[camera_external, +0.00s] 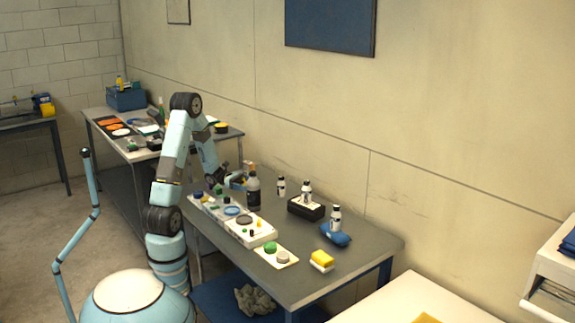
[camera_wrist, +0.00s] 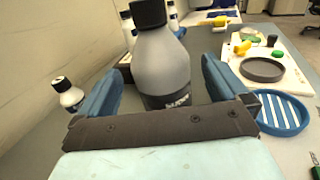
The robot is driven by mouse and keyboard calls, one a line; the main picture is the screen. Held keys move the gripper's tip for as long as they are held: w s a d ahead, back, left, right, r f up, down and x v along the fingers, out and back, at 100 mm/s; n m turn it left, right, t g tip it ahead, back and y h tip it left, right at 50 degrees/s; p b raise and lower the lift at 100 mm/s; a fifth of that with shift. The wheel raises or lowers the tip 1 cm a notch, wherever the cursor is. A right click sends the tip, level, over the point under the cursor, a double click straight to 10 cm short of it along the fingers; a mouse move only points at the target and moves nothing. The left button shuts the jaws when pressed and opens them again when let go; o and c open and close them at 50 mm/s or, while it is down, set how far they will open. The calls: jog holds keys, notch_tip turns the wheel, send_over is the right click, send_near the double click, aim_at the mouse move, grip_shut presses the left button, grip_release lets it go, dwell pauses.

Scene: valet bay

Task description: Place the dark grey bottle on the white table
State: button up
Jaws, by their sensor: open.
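The dark grey bottle (camera_external: 253,190) stands upright on the grey bench, with a black cap and a dark label. It fills the middle of the wrist view (camera_wrist: 163,65), and its lower part is hidden behind my gripper's dark bar. My gripper (camera_external: 239,179) is open beside the bottle, with its two blue fingers apart. In the wrist view the gripper (camera_wrist: 162,80) has one finger on each side of the bottle, with visible gaps. The white table (camera_external: 385,305) is at the bottom right of the external view, past the bench's near end.
The grey bench (camera_external: 350,247) also holds white trays (camera_external: 250,230) with small items, small white bottles (camera_external: 281,187), a black box (camera_external: 306,208), a blue cloth (camera_external: 336,236) and a yellow sponge (camera_external: 322,258). A yellow object (camera_external: 425,318) lies on the white table. The wall runs close behind.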

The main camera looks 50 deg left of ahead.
aim_at(259, 189)
jog(key=shift+f, duration=0.5)
jog(key=x, duration=0.5)
jog(key=shift+c, duration=0.3)
